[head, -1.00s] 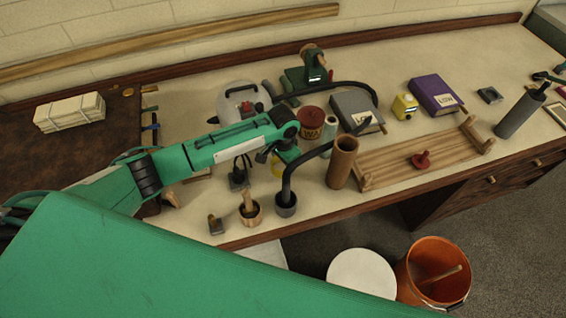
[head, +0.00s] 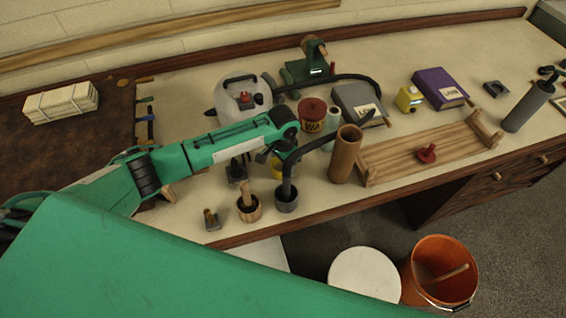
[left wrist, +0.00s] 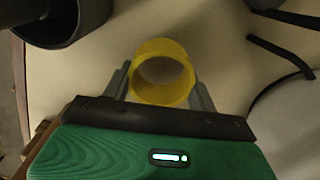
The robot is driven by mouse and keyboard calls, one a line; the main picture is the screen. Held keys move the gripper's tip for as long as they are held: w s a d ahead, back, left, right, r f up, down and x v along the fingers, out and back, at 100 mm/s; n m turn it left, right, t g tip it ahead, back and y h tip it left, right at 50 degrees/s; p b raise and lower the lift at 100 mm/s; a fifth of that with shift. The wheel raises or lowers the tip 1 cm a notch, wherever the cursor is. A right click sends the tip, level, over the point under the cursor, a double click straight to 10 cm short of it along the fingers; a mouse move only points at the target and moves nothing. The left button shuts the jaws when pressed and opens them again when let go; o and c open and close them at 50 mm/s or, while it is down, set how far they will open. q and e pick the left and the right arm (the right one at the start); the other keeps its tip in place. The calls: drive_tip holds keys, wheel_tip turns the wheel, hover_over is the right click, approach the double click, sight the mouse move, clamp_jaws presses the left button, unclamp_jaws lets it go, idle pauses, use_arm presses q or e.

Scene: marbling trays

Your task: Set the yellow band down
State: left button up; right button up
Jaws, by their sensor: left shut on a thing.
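The yellow band (left wrist: 160,97) is a short open ring, seen from above in the left wrist view with pale tabletop through it. My left gripper (left wrist: 160,80) is shut on it, one finger against each side. In the head view my left gripper (head: 277,158) is over the front part of the bench, and only a small piece of the yellow band (head: 277,172) shows behind the arm and dark tubing. I cannot tell whether the band touches the tabletop. My right gripper is in neither view.
A slatted wooden rack (head: 420,150) lies to the right. The bench's front edge is near.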

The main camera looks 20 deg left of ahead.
use_arm(q)
drive_tip(key=shift+f, duration=0.55)
drive_tip(key=o, duration=0.8)
drive_tip(key=shift+r, duration=0.2)
drive_tip(key=shift+r+p, duration=2.85)
drive_tip(key=shift+p, duration=0.7)
drive_tip(key=o, duration=0.6)
drive_tip(key=shift+c, duration=0.2)
drive_tip(key=shift+r, duration=0.1)
